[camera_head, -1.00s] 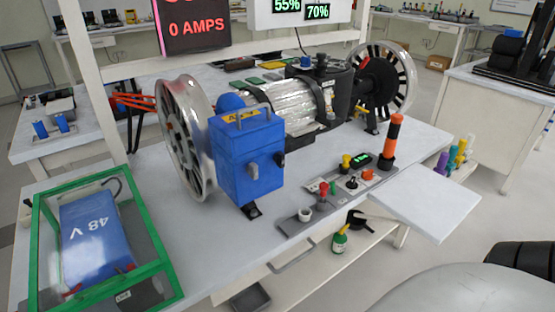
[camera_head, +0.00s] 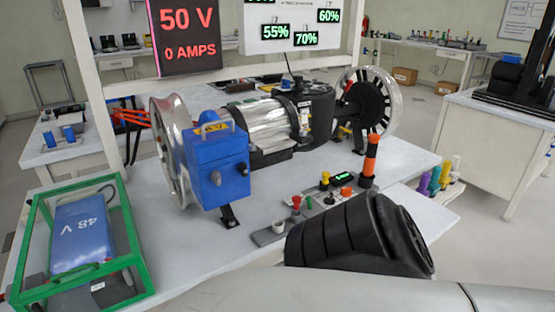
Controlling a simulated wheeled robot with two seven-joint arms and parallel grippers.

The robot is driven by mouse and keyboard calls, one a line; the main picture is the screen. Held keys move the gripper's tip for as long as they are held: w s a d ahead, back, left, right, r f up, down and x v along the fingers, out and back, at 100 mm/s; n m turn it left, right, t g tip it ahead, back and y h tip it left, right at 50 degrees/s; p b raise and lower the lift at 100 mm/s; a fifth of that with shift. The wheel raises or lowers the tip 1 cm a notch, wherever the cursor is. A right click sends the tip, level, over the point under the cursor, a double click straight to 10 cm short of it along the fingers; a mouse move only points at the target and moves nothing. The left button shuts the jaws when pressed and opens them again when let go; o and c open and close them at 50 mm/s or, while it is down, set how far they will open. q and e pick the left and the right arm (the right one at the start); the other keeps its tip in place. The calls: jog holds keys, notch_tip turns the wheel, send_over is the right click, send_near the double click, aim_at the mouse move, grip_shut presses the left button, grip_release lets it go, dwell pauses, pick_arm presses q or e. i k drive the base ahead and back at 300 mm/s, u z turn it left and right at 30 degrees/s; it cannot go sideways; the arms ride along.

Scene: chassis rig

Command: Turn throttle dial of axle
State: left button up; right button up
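The axle (camera_head: 262,125) lies across the workbench, with a silver motor body and a spoked wheel at each end. In front of it is a grey control panel (camera_head: 264,238) with a white cup-shaped control (camera_head: 278,226), a red-topped knob (camera_head: 296,204), a yellow knob (camera_head: 325,179), an orange button (camera_head: 346,191) and a small green display (camera_head: 343,177). A small dark dial (camera_head: 329,199) sits among them; I cannot tell whether it is the throttle dial. My black ribbed arm section (camera_head: 345,232) covers the panel's right front part. Neither gripper shows.
A blue box (camera_head: 217,168) stands by the left wheel. A green-framed case (camera_head: 125,230) with a blue 48 V battery (camera_head: 82,230) is at left. An orange-and-black post (camera_head: 370,158) stands right of the panel. The screen (camera_head: 184,35) reads 50 V, 0 AMPS.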

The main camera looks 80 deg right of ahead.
aim_at(328, 200)
jog(key=k, duration=0.45)
jog(key=z, duration=1.15)
